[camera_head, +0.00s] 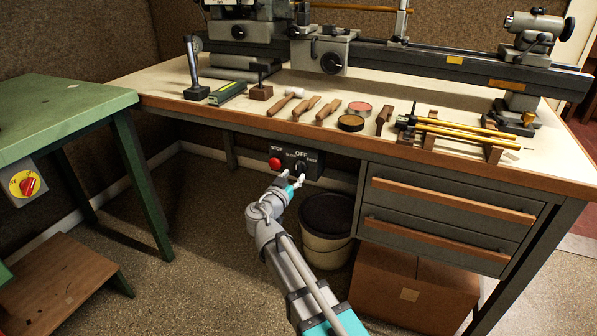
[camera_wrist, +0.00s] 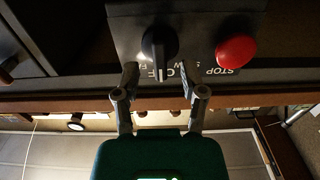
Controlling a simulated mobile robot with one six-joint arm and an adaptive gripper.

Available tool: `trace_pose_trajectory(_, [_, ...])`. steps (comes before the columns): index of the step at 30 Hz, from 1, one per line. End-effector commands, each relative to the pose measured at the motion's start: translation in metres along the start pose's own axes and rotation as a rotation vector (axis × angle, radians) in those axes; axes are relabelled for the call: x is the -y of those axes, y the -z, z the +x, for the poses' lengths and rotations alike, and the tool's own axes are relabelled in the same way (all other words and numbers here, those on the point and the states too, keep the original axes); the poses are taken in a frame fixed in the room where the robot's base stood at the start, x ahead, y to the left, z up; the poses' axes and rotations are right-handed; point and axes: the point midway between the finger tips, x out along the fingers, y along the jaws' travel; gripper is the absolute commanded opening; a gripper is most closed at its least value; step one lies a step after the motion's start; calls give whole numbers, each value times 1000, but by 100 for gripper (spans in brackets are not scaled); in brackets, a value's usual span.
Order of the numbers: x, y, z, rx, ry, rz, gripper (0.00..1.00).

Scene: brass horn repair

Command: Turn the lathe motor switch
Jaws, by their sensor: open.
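The lathe motor switch is a black rotary knob (camera_head: 300,166) on a dark control box (camera_head: 317,158) under the front edge of the lathe bench. In the wrist view, which is upside down, the knob (camera_wrist: 160,45) stands near the top, and its pointer appears to point at the OFF lettering. A red STOP button (camera_head: 275,163) sits beside it, also seen in the wrist view (camera_wrist: 237,50). My gripper (camera_head: 293,179) is open and empty just in front of the box. Its fingertips (camera_wrist: 158,76) are spread on either side of the knob's pointer end; contact cannot be told.
The bench edge (camera_head: 230,124) runs just above the box. A drawer unit (camera_head: 445,218) stands to the right, with a black-lidded bucket (camera_head: 327,213) and a cardboard box (camera_head: 405,293) below. A green table (camera_head: 60,112) is at left, with open floor between.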

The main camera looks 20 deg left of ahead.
Motion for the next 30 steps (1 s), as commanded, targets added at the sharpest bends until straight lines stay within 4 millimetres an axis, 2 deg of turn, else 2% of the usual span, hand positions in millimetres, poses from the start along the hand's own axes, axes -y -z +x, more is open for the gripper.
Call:
trace_pose_trajectory(3, [1,0,17,0,0,0,54])
trace_pose_trajectory(9, [1,0,32,0,1,0,54])
trace_pose_trajectory(21, [0,0,35,0,1,0,54])
trace_pose_trajectory(23, [0,0,35,0,1,0,45])
trace_pose_trajectory(30, [0,0,35,0,1,0,0])
